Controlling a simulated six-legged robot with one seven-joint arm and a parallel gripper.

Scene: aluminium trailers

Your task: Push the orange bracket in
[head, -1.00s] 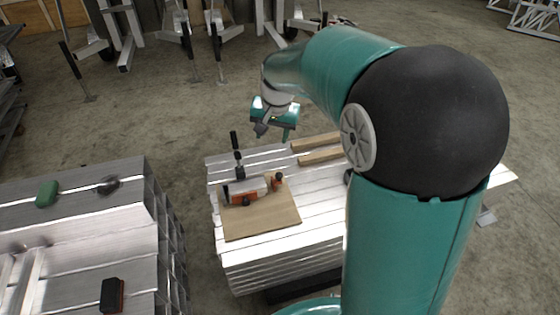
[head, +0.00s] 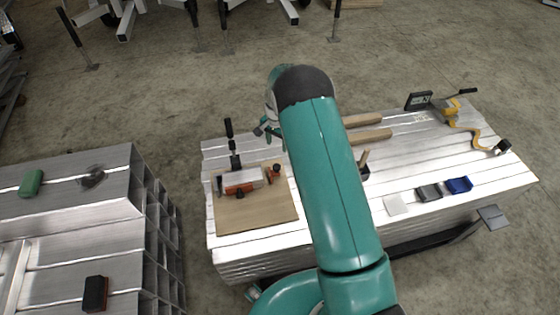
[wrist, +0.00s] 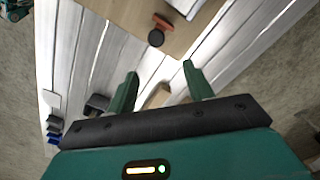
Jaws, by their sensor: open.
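A wooden board (head: 255,215) lies on the left part of the aluminium bench. On it sits a silver block with an orange part (head: 243,188) along its front and a black knob. A smaller orange piece (head: 273,174) with dark knobs stands just right of it. I cannot tell for certain which is the bracket. The wrist view shows an orange piece (wrist: 163,21) with a round black knob, beyond the fingertips. My gripper (wrist: 160,70) is open and empty. In the head view, my arm mostly hides it; a teal finger shows behind the board, apart from the orange parts.
An upright black-handled clamp (head: 232,140) stands at the board's back left. Wooden bars (head: 368,136) lie right of my arm. A blue block (head: 458,185), a grey block (head: 428,192) and a yellow tool (head: 450,110) are farther right. Another aluminium stack (head: 70,205) stands left across a gap.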

